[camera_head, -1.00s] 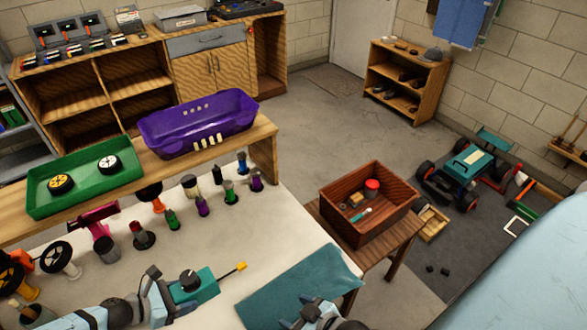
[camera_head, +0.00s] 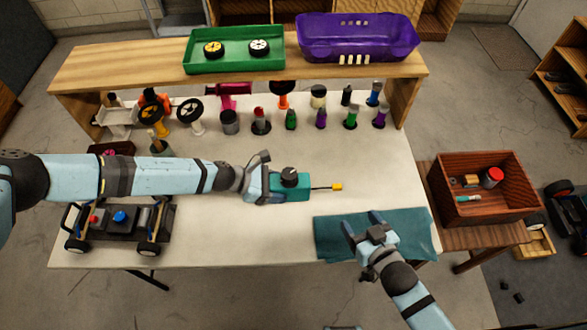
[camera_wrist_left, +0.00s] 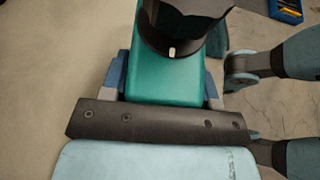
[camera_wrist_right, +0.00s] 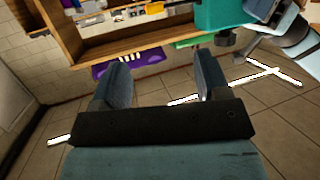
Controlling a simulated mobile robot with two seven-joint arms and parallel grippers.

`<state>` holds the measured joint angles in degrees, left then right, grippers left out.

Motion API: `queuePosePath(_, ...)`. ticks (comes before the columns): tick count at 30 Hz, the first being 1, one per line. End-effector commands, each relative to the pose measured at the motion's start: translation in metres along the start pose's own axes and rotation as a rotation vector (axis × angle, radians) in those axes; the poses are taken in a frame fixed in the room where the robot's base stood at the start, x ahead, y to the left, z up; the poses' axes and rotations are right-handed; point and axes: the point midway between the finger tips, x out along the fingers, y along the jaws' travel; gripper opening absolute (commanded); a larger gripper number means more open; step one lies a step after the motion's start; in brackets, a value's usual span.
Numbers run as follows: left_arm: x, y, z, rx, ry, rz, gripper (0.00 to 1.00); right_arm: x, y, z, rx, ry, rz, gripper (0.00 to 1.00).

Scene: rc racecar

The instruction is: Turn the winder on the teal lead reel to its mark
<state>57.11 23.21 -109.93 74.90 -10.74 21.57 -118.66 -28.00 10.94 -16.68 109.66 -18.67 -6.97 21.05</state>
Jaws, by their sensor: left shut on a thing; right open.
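The teal lead reel (camera_head: 292,190) is a small teal box with a black round winder (camera_head: 289,177) on top and a yellow-tipped lead (camera_head: 337,187) pointing right. My left gripper (camera_head: 268,187) is shut on the reel's left end, above the white table. In the left wrist view the teal body (camera_wrist_left: 165,75) sits between the fingers, and the winder (camera_wrist_left: 180,22) shows a small pale mark on its side. My right gripper (camera_head: 362,226) is open and empty over the teal mat (camera_head: 408,232), apart from the reel. The right wrist view shows its two fingers (camera_wrist_right: 160,88) spread.
Several bottles and small tools stand along the table's back, below a shelf with a green tray (camera_head: 236,66) and a purple bin (camera_head: 357,40). A car chassis (camera_head: 120,225) is at the table's left. A wooden crate (camera_head: 480,215) stands right of the table.

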Motion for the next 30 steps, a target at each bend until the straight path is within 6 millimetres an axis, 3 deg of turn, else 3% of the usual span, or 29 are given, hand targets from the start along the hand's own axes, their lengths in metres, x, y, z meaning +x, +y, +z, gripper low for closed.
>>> queuePosePath(3,0.000,0.000,0.000,0.000,0.000,0.000,0.34,0.027,-0.009,-0.031,-0.027,0.167,-0.112,0.69)
queuePosePath(8,0.000,0.000,0.000,0.000,0.000,0.000,0.34,0.048,-0.032,-0.054,-0.055,0.283,-0.320,0.69)
queuePosePath(13,0.000,0.000,0.000,0.000,0.000,0.000,0.34,0.057,-0.049,-0.058,-0.080,0.296,-0.493,0.69)
queuePosePath(20,0.000,0.000,0.000,0.000,0.000,0.000,0.34,0.068,-0.061,-0.059,-0.088,0.283,-0.563,0.69)
queuePosePath(30,0.000,0.000,0.000,0.000,0.000,0.000,0.34,0.120,-0.095,-0.076,-0.085,0.285,-0.560,0.69)
